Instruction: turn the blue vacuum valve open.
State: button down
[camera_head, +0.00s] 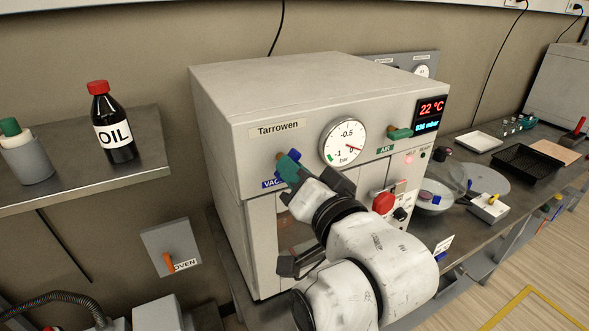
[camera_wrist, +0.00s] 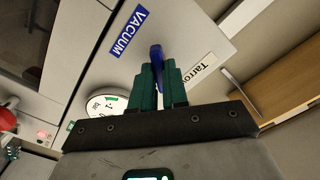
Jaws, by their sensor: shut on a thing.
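The blue vacuum valve handle (camera_wrist: 157,57) stands out from the light grey front panel of the oven cabinet, beside the blue VACUUM label (camera_wrist: 130,32). My gripper (camera_wrist: 158,76) is shut on the blue handle, with its green fingers on either side of it. The lower part of the handle is hidden between the fingers. In the head view my gripper (camera_head: 288,162) is at the panel's left part, above the partly covered blue label (camera_head: 271,183). Only a bit of blue handle (camera_head: 295,153) shows there.
A round pressure gauge (camera_head: 343,142) sits right of my gripper. Further right are a green-handled AIR valve (camera_head: 399,133), a red knob (camera_head: 383,202) and a lit display (camera_head: 430,114). An oil bottle (camera_head: 112,122) stands on the left shelf. Dishes and trays fill the right bench.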

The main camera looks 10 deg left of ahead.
jog(key=shift+f+n, duration=0.15)
jog(key=shift+n, duration=3.75)
jog(key=c, duration=1.1)
grip_release()
jog(key=shift+c, duration=0.2)
jog(key=shift+d, duration=0.1)
jog(key=b+v, duration=0.2)
jog(key=v, duration=0.8)
jog(key=shift+s+d, duration=0.2)
jog(key=shift+s, duration=0.1)
